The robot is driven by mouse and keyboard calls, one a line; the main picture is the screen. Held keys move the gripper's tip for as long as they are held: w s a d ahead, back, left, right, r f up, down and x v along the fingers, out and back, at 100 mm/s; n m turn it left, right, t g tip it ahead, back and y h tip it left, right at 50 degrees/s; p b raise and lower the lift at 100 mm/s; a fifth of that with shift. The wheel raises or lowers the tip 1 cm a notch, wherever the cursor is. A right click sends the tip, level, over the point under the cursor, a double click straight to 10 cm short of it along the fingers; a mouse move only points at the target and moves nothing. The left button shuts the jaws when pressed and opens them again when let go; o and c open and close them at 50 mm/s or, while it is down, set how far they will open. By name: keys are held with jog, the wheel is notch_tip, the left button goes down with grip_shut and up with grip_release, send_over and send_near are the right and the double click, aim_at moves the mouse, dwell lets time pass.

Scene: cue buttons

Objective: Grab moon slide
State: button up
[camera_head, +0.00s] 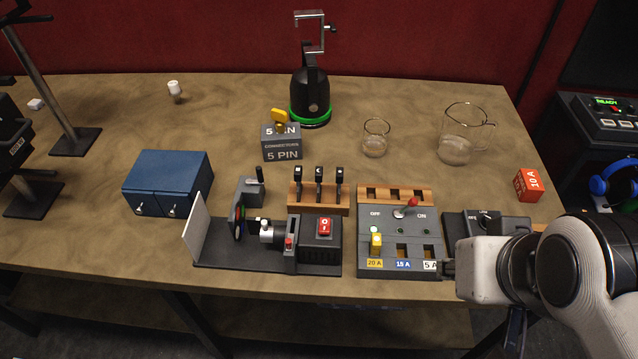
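A wooden rack (330,208) near the middle of the table holds three upright dark slides. The middle slide (319,174) has a pale mark that looks like a crescent, too small to be sure. The left slide (297,174) and right slide (339,174) carry pale marks that I cannot read. My gripper (449,271) is at the right, beside the front right corner of the grey fuse panel, well away from the rack. Its fingers are small and mostly hidden, so I cannot tell if they are open.
A projector-like device with a red switch (325,228) and white screen (196,235) stands in front of the rack. The grey fuse panel (398,222) and a second wooden rack (380,193) are to its right.

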aim_at(320, 172)
jog(key=w+a+f+n+g, duration=0.1)
jog(key=w+a+f, duration=0.1)
jog(key=w+a, duration=0.3)
jog(key=w+a+f+n+g, duration=0.1)
jog(key=w+a+f, duration=0.2)
jog(key=w+a, duration=0.2)
jog(key=w+a+f+n, duration=0.1)
jog(key=w+a+f, duration=0.2)
jog(key=w+a, duration=0.3)
jog(key=shift+w+g, duration=0.4)
jog(key=shift+w, duration=0.4)
jog(key=shift+m+t, duration=0.7)
jog(key=shift+m, duration=0.2)
jog(key=w+a, duration=0.1)
jog(key=w, duration=0.1)
jog(key=w+a, duration=0.2)
jog(key=w, duration=0.1)
jog(key=w+a, duration=0.1)
jog(key=w, duration=0.1)
jog(key=shift+w+a+r, duration=0.15)
jog(key=shift+a+r, duration=0.05)
jog(key=shift+r, duration=0.1)
jog(key=shift+w+a+r+m, duration=0.1)
jog(key=shift+w+r+m, duration=0.1)
jog(key=shift+w+m, duration=0.1)
jog(key=shift+w, duration=0.1)
jog(key=shift+m, duration=0.3)
